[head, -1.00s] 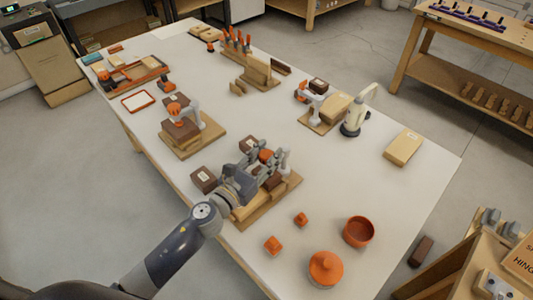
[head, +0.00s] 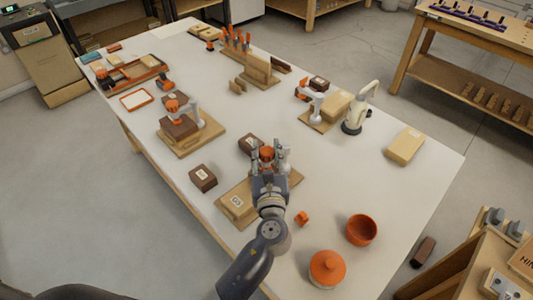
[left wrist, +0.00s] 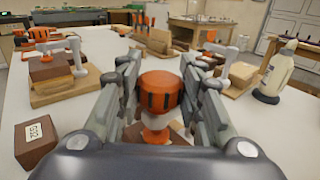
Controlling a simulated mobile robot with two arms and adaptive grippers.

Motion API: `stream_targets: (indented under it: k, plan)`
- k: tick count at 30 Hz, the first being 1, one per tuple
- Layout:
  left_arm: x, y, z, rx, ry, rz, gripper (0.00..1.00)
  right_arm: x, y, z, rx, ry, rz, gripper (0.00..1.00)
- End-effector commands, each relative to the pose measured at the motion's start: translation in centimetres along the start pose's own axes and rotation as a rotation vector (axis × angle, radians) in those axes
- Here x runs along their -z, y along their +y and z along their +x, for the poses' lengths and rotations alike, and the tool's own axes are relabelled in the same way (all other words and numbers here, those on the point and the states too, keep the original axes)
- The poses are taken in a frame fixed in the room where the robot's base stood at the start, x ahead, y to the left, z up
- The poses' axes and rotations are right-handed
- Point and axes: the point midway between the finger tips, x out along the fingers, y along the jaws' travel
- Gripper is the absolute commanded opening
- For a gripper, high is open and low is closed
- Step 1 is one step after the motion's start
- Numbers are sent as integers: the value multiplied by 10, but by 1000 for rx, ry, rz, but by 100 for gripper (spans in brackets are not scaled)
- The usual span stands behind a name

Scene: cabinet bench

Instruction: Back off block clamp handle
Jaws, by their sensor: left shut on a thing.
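The orange clamp handle (left wrist: 160,92), ribbed with dark grooves, stands upright between the two fingers of my left gripper (left wrist: 158,88) in the left wrist view. The gripper is shut on it. The clamp stands on a wooden board (head: 293,179), largely hidden by my gripper. A light labelled block (head: 237,201) lies on the board's near left. My right gripper is not in view.
Another clamp station (head: 190,132) stands further left, and one (head: 315,112) behind. An orange bowl (head: 361,230) and an orange lidded pot (head: 327,268) stand at the near right. The right tabletop is mostly clear.

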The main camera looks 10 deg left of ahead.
Motion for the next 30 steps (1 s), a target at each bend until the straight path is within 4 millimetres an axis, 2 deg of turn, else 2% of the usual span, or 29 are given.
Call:
stream_targets:
  k: [15, 16, 18, 19, 30]
  plan:
    - [-1, 0, 1, -21, -2, 1, 10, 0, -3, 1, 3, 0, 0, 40]
    - [-1, 0, 1, -21, -2, 1, 36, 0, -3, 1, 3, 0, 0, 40]
    - [-1, 0, 1, -21, -2, 1, 52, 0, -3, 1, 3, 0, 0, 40]
    - [-1, 0, 1, -21, -2, 1, 55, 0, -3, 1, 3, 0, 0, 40]
    - [0, 0, -3, -20, 0, 1, 55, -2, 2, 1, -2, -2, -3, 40]
